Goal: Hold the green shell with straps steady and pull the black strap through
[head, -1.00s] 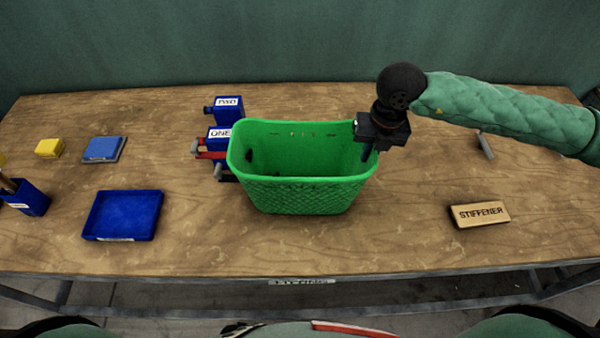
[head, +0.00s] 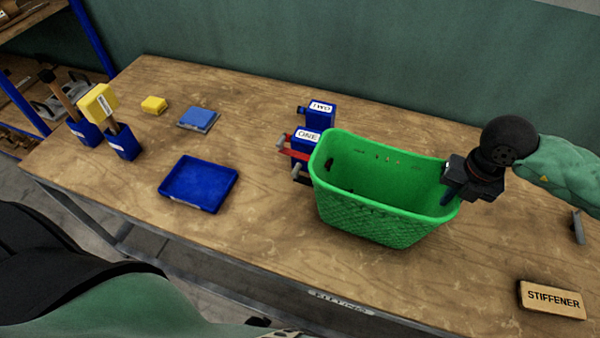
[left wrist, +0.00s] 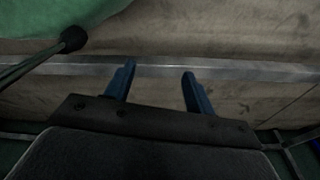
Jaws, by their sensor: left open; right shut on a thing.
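The green shell (head: 372,217) is a bucket-like basket with a woven outer wall, standing upright on the wooden table. Small dark slots and marks show on its inner wall; I cannot make out a black strap clearly. My right gripper (head: 452,190) is at the shell's right end, its fingers shut on the shell's rim there. My left gripper (left wrist: 160,80) shows in the left wrist view with its two blue fingers apart and nothing between them. It is near the table's front edge and is not seen in the head view.
Blue presses labelled ONE (head: 307,140) and TWO (head: 320,111) stand just left of the shell. An empty blue tray (head: 198,184), a blue block (head: 198,119), a yellow block (head: 153,104) and blue holders with tools (head: 122,142) lie further left. A STIFFENER sign (head: 552,299) is front right.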

